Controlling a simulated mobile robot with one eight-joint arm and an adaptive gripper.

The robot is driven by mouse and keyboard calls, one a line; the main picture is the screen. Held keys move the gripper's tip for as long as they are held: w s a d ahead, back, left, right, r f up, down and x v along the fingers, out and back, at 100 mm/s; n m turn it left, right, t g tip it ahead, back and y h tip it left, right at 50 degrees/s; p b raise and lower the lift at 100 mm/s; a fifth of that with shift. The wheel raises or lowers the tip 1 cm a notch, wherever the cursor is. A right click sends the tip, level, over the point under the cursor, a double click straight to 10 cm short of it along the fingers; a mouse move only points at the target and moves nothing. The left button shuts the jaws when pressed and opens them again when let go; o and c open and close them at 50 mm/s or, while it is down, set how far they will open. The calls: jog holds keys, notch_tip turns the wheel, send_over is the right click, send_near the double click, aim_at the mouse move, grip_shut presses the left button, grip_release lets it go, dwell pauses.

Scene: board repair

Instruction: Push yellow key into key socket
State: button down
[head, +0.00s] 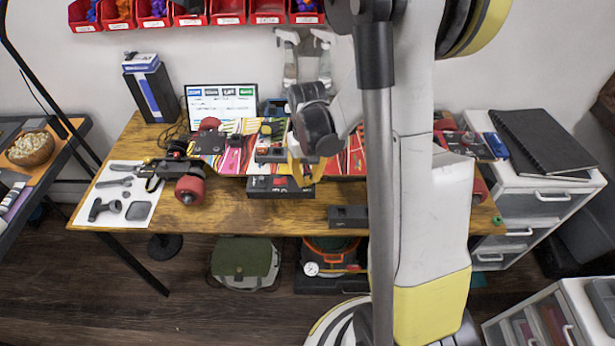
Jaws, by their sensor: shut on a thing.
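My gripper (301,177) hangs over the middle of the colorful skateboard deck (232,163), pointing down. It is shut on a small yellow piece, seemingly the yellow key (297,169), though my wrist and fingers hide much of it. A dark box (280,188) with small red and white marks sits at the deck's front edge, just below my gripper. A smaller dark block (269,154) lies on the deck left of my fingers. I cannot tell which of these carries the key socket, or whether the key touches it.
The wooden table (260,215) has bare room along its front. Another dark block (348,214) lies there. Red wheels (190,189), a white tool sheet (117,194) and a laptop (222,102) are at left. Red bins (229,14) hang above. My arm hides the table's right part.

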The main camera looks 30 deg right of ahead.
aim_at(307, 173)
jog(key=c, duration=1)
grip_release()
jog(key=shift+o, duration=0.2)
jog(key=shift+r, duration=0.15)
jog(key=shift+r+p, duration=1)
jog(key=shift+r, duration=0.35)
jog(key=shift+r, duration=0.1)
jog(key=shift+r+p, duration=2.1)
jog(key=shift+r, duration=0.8)
